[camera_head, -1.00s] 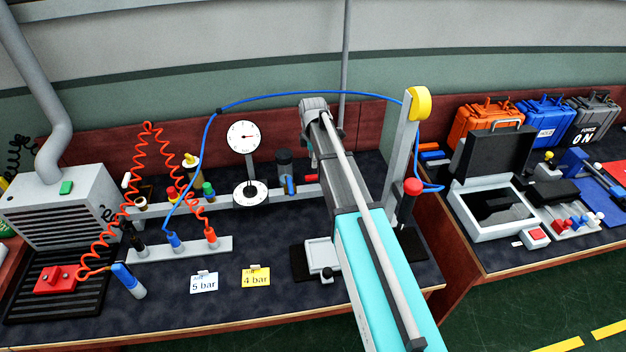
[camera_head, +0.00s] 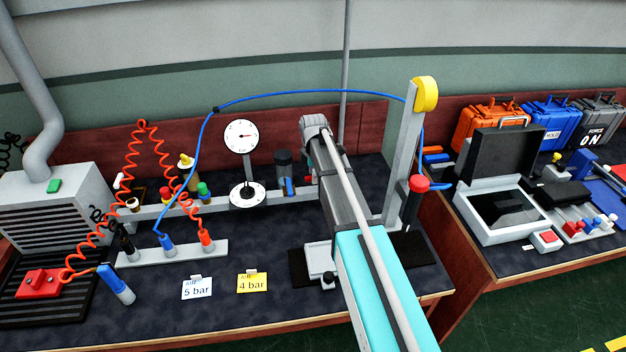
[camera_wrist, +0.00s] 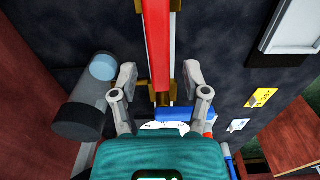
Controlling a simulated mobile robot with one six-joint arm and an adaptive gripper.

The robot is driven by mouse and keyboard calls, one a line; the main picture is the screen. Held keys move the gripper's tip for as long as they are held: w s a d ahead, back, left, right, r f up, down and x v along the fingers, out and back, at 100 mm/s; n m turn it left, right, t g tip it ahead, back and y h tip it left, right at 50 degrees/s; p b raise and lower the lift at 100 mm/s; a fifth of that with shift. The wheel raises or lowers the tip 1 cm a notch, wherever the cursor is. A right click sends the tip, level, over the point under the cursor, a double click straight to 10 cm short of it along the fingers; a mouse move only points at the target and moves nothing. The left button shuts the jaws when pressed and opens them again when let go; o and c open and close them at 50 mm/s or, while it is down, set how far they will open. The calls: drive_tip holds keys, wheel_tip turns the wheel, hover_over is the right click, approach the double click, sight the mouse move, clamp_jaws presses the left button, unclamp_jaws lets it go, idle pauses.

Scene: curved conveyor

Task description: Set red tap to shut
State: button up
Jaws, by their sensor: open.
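The red tap's long red handle (camera_wrist: 157,45) shows in the wrist view, running from the top edge down to a brass fitting (camera_wrist: 163,97). It lies roughly along the pale rail beside it. My gripper (camera_wrist: 160,72) is open, with one finger on each side of the red handle's lower end. I cannot tell whether either finger touches it. A blue handle (camera_wrist: 172,114) lies crosswise just below, close to the gripper; it also shows in the head view (camera_head: 290,186). In the head view my arm hides the gripper and most or all of the red tap.
A dark cylinder with a blue-grey end (camera_wrist: 85,112) stands close left of my gripper in the wrist view. A dial gauge (camera_head: 240,136), a blue hose (camera_head: 300,94) and a grey post (camera_head: 402,150) stand around the arm. The bench front holds two pressure cards (camera_head: 252,283).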

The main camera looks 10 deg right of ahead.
drive_tip(key=shift+f, duration=0.25)
drive_tip(key=shift+c, duration=0.3)
clamp_jaws()
